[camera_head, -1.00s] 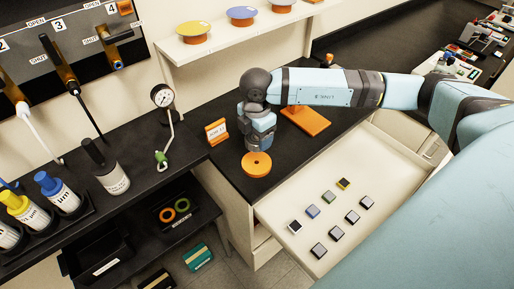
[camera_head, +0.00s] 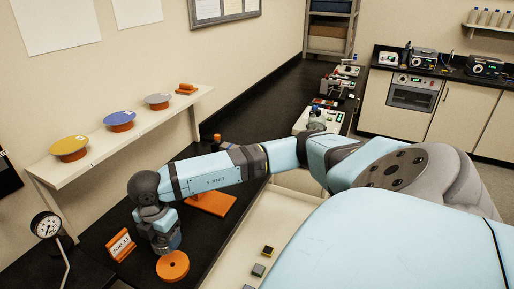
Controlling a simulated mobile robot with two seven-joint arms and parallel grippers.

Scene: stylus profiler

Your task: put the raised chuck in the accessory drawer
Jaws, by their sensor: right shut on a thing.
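The raised chuck (camera_head: 173,267), an orange disc with a small hole in its middle, is at the lower left of the head view, over the black counter beside the open drawer. My right gripper (camera_head: 166,245) points down and is shut on it; its fingertips are partly hidden. I cannot tell whether the chuck touches the counter. The accessory drawer (camera_head: 262,214) is open, cream inside, to the right of the chuck. Its near part is cut off by the frame and my arm. My left gripper is not in view.
Small dark square pieces (camera_head: 258,270) lie in the drawer. An orange sign (camera_head: 120,246) stands left of the gripper and an orange plate (camera_head: 211,203) lies behind it. A wall shelf (camera_head: 115,148) holds coloured discs. A dial gauge (camera_head: 46,225) stands at far left.

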